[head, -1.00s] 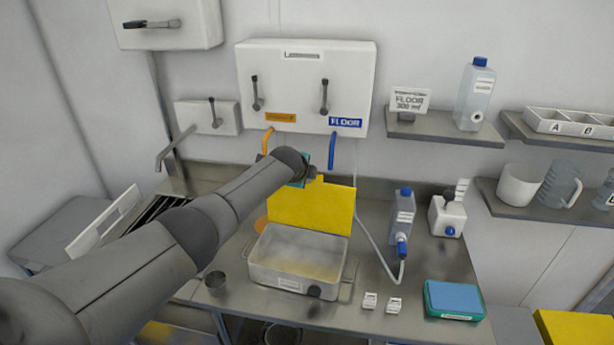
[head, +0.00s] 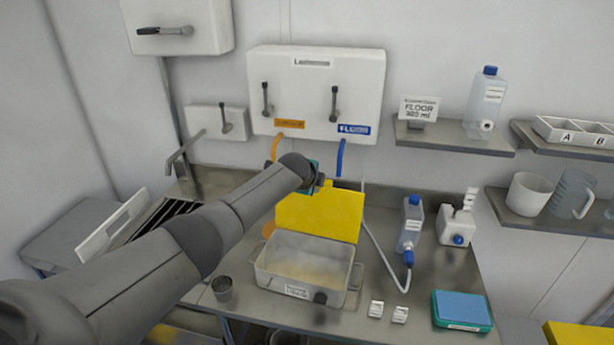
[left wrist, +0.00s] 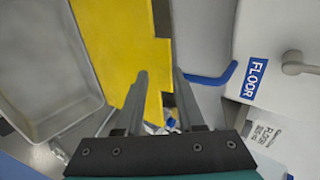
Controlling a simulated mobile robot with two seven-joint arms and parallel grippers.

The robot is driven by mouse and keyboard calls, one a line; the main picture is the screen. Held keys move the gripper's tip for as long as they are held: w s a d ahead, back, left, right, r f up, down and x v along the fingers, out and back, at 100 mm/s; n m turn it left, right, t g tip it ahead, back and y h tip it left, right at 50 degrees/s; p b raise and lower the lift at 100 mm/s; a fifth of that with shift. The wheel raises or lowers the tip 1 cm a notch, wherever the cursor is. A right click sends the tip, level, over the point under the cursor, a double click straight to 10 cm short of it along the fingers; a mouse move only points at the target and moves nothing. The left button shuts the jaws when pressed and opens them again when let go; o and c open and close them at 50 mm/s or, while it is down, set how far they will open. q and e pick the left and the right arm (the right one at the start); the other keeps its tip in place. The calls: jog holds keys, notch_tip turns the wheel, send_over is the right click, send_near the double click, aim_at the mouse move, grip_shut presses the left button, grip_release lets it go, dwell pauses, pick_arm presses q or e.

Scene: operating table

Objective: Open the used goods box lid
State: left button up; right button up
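The used goods box is a pale open-topped box (head: 273,281) on the steel counter, with a label on its front and side handles. Its yellow lid (head: 318,217) stands upright along the box's back edge, so the inside shows. The lid (left wrist: 115,40) and part of the box's rim (left wrist: 85,60) also show in the left wrist view. My left gripper (head: 318,184) is at the lid's upper edge, partly hidden by my arm. In the left wrist view its fingers (left wrist: 163,88) are apart, with the lid's edge tab behind and between them; contact is unclear. My right gripper is not in view.
A wall dispenser (head: 315,95) with orange and blue (head: 341,157) spouts hangs just behind the lid. A bottle with a hose (head: 410,225) and a teal box (head: 461,310) are to the right. A small metal cup (head: 222,288) stands left of the box.

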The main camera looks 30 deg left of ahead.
pick_arm(q)
jog(key=p+v, duration=0.1)
jog(key=v, duration=1.3)
jog(key=shift+s+r+p, duration=0.25)
jog(key=shift+p, duration=0.1)
